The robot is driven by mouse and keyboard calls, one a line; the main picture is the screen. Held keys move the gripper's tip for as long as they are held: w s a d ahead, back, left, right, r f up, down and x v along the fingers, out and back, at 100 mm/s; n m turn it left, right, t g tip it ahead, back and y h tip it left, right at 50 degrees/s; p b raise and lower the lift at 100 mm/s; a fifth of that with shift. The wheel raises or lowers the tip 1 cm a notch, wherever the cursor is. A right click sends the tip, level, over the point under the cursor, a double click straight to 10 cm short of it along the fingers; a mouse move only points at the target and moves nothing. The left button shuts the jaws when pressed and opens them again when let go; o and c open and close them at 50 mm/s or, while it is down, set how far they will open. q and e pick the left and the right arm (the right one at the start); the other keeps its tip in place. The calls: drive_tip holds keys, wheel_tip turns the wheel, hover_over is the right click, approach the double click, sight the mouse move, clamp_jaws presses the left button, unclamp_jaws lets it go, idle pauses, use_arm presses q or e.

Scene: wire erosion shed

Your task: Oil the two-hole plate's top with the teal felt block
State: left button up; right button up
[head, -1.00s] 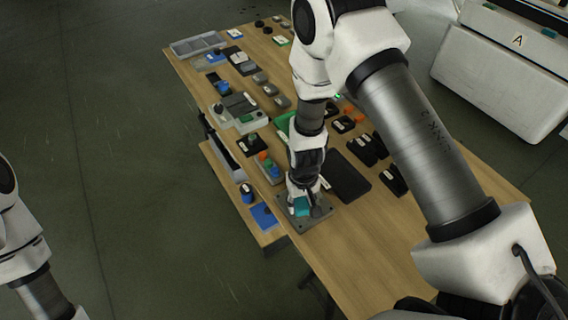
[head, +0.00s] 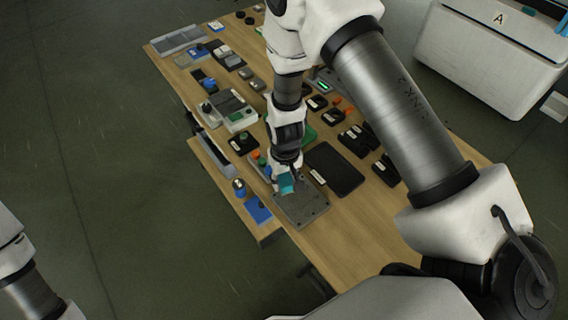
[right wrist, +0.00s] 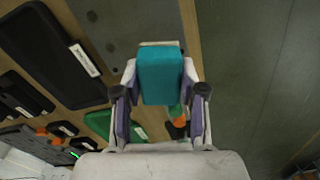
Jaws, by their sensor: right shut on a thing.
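The two-hole plate (head: 304,207) is a flat grey plate lying on the wooden table, mostly uncovered in the head view. Part of it also shows in the right wrist view (right wrist: 118,28), at the top. My right gripper (head: 286,174) is shut on the teal felt block (head: 287,186), at the plate's far-left end. In the right wrist view the teal block (right wrist: 160,76) sits squarely between the fingers of my right gripper (right wrist: 160,98). I cannot tell whether the block touches the plate. My left gripper is out of view; only part of my left arm shows.
A black tray (head: 334,169) lies close beside the plate on the right. A blue pad (head: 258,210) lies on a lower ledge to the left. Several small devices crowd the table beyond. Bare wood (head: 358,232) lies in front of the plate on the right.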

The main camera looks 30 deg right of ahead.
drive_tip(key=shift+r+p, duration=0.3)
drive_tip(key=shift+r, duration=0.35)
drive_tip(key=shift+w+r+p, duration=0.25)
drive_tip(key=shift+r+p, duration=0.7)
drive_tip(key=shift+s+r+p, duration=0.2)
drive_tip(key=shift+r+p, duration=0.1)
drive_tip(key=shift+r, duration=0.25)
drive_tip(key=shift+w+f, duration=0.1)
